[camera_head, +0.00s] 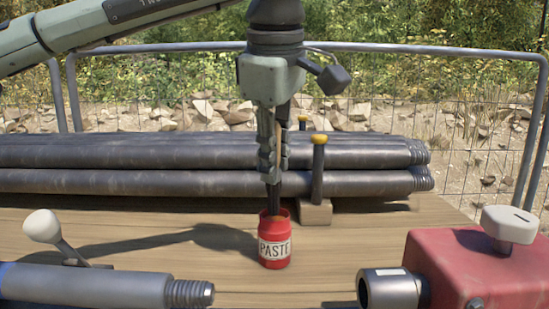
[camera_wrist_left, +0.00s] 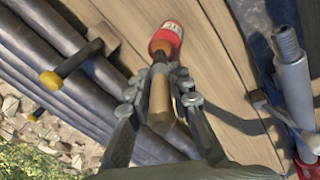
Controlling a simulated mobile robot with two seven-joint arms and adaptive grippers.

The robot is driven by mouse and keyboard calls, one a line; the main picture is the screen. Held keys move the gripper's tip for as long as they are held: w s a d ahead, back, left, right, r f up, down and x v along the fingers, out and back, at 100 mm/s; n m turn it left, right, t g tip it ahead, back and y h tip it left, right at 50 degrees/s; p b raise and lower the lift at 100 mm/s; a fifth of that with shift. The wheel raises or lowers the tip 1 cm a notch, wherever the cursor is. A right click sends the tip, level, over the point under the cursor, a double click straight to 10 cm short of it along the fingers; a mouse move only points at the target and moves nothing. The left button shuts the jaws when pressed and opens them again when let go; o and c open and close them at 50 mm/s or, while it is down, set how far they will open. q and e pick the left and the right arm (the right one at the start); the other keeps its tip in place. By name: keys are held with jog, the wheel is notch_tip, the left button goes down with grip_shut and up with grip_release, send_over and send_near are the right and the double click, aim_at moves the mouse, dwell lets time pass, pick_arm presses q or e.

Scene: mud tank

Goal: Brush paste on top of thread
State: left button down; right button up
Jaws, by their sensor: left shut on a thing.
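A red paste can (camera_head: 275,247) labelled PASTE stands upright on the wooden table; it also shows in the left wrist view (camera_wrist_left: 168,35). My left gripper (camera_head: 273,178) is above the can, pointing down, shut on a brush with a wooden handle (camera_wrist_left: 161,100). The brush's lower end is at the can's mouth; its bristles are hidden. A grey pipe with a threaded end (camera_head: 190,293) lies at the front left; its thread also shows in the left wrist view (camera_wrist_left: 286,42). My right gripper is not in view.
A red machine (camera_head: 455,265) with a metal socket (camera_head: 388,289) stands at the front right. Dark pipes (camera_head: 150,182) are stacked behind the can, beside a post with a yellow cap (camera_head: 318,165). A white-knobbed lever (camera_head: 42,226) stands at left. A wire fence is behind.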

pick_arm(q)
jog(key=shift+f+b, duration=0.4)
jog(key=shift+f, duration=0.25)
dwell(1.3)
